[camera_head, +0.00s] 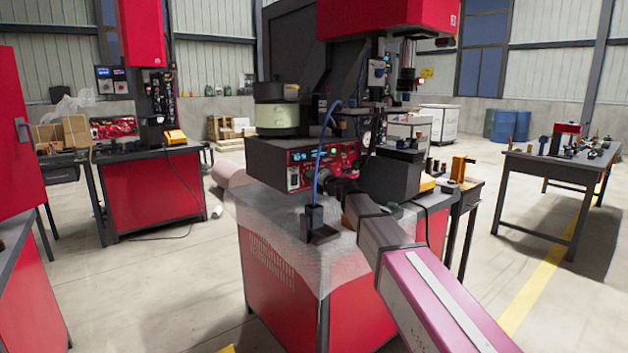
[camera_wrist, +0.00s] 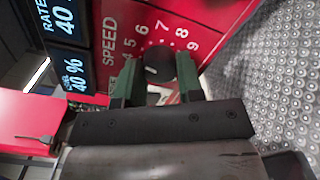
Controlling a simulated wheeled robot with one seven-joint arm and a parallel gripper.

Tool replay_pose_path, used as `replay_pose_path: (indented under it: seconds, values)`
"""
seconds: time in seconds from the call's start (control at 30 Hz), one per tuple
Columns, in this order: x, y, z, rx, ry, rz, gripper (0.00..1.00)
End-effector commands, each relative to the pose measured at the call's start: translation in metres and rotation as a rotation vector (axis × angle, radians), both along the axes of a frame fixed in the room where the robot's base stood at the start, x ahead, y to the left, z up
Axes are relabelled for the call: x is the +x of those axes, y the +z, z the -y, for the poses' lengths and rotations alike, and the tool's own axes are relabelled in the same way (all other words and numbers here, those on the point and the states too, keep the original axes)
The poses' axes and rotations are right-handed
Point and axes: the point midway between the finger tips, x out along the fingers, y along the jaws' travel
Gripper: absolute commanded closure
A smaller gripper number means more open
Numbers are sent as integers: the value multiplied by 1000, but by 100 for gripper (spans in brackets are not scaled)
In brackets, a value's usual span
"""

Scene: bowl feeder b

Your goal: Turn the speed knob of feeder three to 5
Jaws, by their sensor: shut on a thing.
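The black speed knob (camera_wrist: 158,62) is on a red panel marked SPEED in the wrist view. Its printed scale shows 4, 5, 6, 7, 8 and 9 around it. A white mark shows on the knob, but which number it points to is unclear. My gripper (camera_wrist: 156,74) has its two green fingers on either side of the knob and is shut on it. In the head view, my gripper (camera_head: 337,185) is at the right part of the red front panel (camera_head: 305,170) of the feeder's dark box (camera_head: 262,156). The arm hides part of that panel, and no feeder number is legible.
Lit displays (camera_wrist: 62,18) beside the scale read 40 and 40 %. A pale green bowl (camera_head: 278,120) sits on the box. A blue cable (camera_head: 321,150) rises close to my gripper. Clear wrap (camera_head: 285,225) covers the bench. A yellow-handled device (camera_head: 460,168) stands to the right.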

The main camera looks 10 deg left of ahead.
Motion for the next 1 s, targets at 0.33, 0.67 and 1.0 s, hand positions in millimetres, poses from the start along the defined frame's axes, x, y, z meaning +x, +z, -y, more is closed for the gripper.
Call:
replay_pose_path:
  seconds: [0.33, 0.67, 1.0]
  values:
    - [-1, -1, 0, -3, 1, 0, 40]
    - [-2, 0, 2, -1, 0, 1, 40]
    - [-29, -1, 34, -1, 0, 0, 40]
